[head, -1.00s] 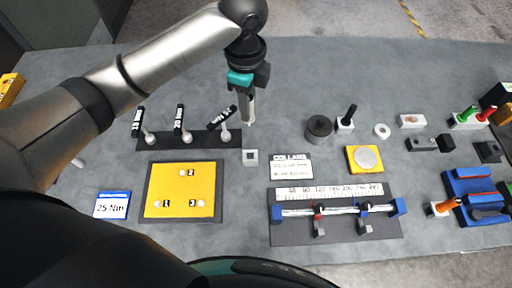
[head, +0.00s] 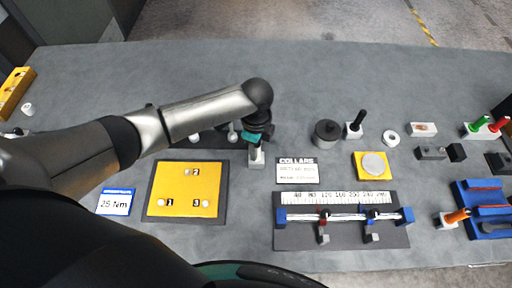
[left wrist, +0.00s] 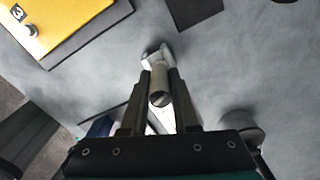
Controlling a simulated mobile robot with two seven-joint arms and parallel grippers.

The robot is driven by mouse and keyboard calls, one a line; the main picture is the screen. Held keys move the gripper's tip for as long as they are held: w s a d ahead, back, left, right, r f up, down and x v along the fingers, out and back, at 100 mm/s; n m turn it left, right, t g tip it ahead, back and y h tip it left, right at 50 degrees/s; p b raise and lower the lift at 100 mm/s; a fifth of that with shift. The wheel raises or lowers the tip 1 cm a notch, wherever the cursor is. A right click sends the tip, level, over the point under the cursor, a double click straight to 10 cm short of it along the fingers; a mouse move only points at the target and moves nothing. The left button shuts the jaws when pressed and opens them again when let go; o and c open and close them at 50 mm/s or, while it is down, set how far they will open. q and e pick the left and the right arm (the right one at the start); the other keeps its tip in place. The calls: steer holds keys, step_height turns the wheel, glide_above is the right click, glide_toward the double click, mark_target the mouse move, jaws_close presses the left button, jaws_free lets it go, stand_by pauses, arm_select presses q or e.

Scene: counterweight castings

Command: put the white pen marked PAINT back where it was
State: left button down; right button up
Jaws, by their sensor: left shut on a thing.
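My left gripper (head: 257,142) is shut on the white pen, over the small white square holder (head: 257,160) right of the yellow plate. In the left wrist view the pen (left wrist: 160,84) is a pale cylinder with a dark end, between the two fingers. Its far end meets the holder (left wrist: 157,55), which is partly hidden behind the pen and fingers. I cannot tell how deep the pen sits in it. The PAINT mark cannot be read. My right gripper is not in view.
The yellow plate (head: 190,170) with numbered studs is left of the holder, and the COLLARS card (head: 297,170) is to its right. The blue-ended ruler fixture (head: 342,233) lies in front. A dark round weight (head: 327,132) stands at back right. The table's far middle is clear.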

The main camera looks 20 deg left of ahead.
arm_select(q)
steer(key=shift+f, duration=0.15)
steer(key=c, duration=0.7)
jaws_free()
step_height(320, 180, up, 12)
steer(key=shift+r+p, duration=0.15)
steer(key=shift+p, duration=0.35)
